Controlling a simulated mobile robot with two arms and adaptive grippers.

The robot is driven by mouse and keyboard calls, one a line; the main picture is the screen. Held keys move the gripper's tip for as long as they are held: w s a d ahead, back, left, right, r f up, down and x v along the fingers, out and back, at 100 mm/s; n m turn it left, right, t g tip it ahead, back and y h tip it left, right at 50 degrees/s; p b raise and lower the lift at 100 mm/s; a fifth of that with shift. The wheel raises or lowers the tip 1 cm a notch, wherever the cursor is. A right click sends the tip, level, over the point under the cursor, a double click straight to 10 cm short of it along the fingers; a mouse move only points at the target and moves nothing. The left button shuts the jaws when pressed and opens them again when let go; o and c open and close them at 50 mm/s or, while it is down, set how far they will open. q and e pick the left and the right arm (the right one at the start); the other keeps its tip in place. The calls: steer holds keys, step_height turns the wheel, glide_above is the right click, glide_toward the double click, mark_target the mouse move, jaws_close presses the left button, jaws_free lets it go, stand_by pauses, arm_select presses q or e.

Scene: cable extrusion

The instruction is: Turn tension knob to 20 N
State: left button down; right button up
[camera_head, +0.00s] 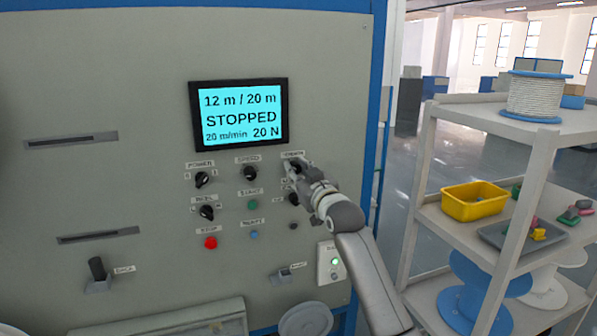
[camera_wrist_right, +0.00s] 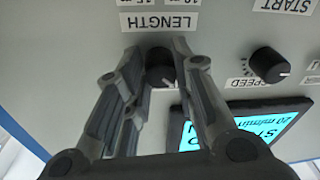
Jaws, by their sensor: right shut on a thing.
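The tension knob (camera_head: 295,163) is a black dial at the top right of the grey panel's controls, mostly hidden by my right gripper (camera_head: 300,172). In the right wrist view the dark knob (camera_wrist_right: 158,68) sits between the two fingers of my right gripper (camera_wrist_right: 163,62), which is shut on it. The picture there is upside down. The cyan screen (camera_head: 240,114) above the controls reads "12 m / 20 m", "STOPPED", "20 m/min" and "20 N". My left gripper is out of view.
The speed knob (camera_head: 250,173) is left of the tension knob. Below are a green button (camera_head: 252,204), a blue button (camera_head: 254,235) and a red button (camera_head: 211,243). A shelf rack (camera_head: 425,150) with a yellow bin (camera_head: 474,206) stands right of the machine.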

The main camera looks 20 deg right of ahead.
steer(key=shift+m, duration=1.6)
steer(key=o, duration=1)
steer(key=shift+o, duration=0.2)
steer(key=s+d+f, duration=0.1)
steer(key=s, duration=1.1)
steer(key=shift+f, duration=0.15)
